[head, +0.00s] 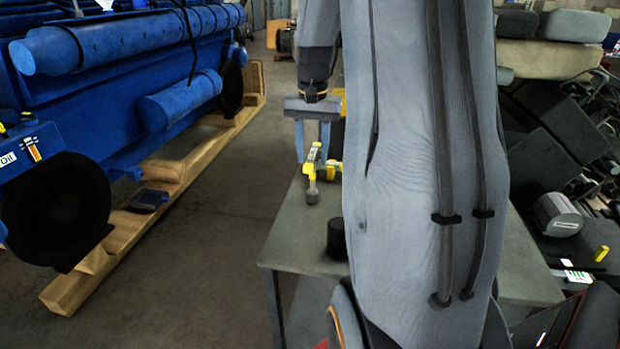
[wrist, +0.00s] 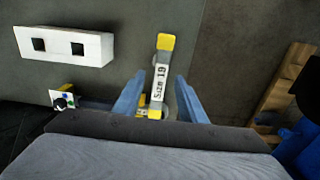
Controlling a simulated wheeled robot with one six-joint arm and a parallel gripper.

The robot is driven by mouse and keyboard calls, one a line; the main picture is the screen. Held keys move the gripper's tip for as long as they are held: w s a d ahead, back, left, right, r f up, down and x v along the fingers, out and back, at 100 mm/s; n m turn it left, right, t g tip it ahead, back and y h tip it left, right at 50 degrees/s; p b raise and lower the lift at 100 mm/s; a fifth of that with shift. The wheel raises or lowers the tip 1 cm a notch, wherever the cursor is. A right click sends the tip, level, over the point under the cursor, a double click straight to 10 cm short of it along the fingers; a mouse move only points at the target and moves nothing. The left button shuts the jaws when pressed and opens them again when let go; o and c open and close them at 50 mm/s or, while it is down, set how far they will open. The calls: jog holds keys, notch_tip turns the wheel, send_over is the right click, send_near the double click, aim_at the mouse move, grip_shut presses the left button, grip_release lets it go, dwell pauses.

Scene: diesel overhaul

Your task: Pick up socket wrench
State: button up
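The socket wrench (wrist: 160,82) has yellow ends and a white middle labelled "Size 19". In the wrist view it lies lengthwise between the two blue fingers of my gripper (wrist: 160,82), with gaps visible on both sides. My gripper is open. In the head view the wrench (head: 312,172) shows yellow with a dark socket end, below and between the fingers of my gripper (head: 312,155), near the left side of the grey table (head: 300,240). Whether it touches the tabletop is hard to tell. My arm hides part of the table.
More yellow parts (head: 331,167) sit beside the wrench. A black cylinder (head: 336,239) stands near the table's front. A white block with two dark holes (wrist: 65,46) shows in the wrist view. A blue engine (head: 110,90) on wooden beams (head: 150,215) stands left, across clear floor.

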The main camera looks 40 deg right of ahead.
jog(key=p, duration=0.2)
send_over(313, 191)
jog(key=f, duration=0.5)
jog(key=shift+w+d+f, duration=0.1)
jog(key=shift+w+d, duration=0.05)
jog(key=shift+w, duration=0.15)
grip_shut()
